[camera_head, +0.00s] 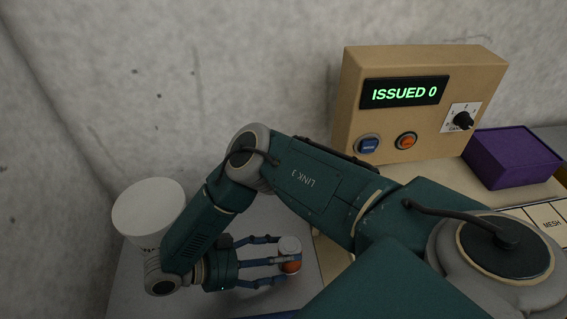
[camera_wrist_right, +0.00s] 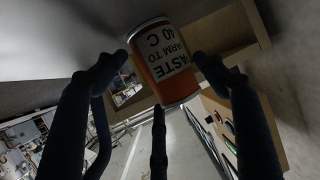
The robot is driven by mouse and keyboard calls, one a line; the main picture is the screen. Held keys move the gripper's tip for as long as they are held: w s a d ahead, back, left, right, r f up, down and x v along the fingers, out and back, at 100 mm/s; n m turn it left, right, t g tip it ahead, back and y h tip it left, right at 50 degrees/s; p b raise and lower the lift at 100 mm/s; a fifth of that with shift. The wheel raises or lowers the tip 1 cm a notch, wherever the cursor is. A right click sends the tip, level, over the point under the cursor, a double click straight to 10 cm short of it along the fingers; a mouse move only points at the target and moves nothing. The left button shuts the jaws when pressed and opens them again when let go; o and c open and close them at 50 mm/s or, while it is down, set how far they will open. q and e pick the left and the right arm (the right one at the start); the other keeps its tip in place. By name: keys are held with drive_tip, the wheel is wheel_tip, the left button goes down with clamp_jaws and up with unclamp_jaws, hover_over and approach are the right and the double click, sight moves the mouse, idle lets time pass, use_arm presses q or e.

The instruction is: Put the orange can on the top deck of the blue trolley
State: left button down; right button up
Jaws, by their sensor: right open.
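The orange can (camera_head: 290,267) stands on a pale surface in the head view, with a light grey top. In the right wrist view the can (camera_wrist_right: 165,68) shows an orange and white label with the words "WARM TO 40 C". My right gripper (camera_head: 277,262) is open, its fingers reaching toward and around the can from the left. In the wrist view the fingers lie apart on either side of the can, with a third below it. I cannot tell whether any finger touches it. The blue trolley is not clearly visible. My left gripper is out of view.
A white round container (camera_head: 148,204) stands left of my right wrist. A tan box (camera_head: 425,75) reading "ISSUED 0" has a knob and two buttons. A purple box (camera_head: 512,158) sits right of it, behind a panel marked "MESH" (camera_head: 550,224). Concrete walls close the back and left.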

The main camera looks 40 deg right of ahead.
drive_tip(key=v, duration=0.4)
drive_tip(key=shift+f+b, duration=0.2)
drive_tip(key=shift+b, duration=0.2)
drive_tip(key=b, duration=0.1)
drive_tip(key=a+b, duration=0.1)
drive_tip(key=shift+w+a+b, duration=0.2)
drive_tip(key=shift+w+b, duration=0.1)
drive_tip(key=shift+b, duration=0.05)
drive_tip(key=shift+w+a+r+b, duration=0.1)
drive_tip(key=shift+a+r+b, duration=0.25)
drive_tip(key=shift+b, duration=0.3)
drive_tip(key=shift+a+r, duration=0.1)
drive_tip(key=shift+r, duration=0.15)
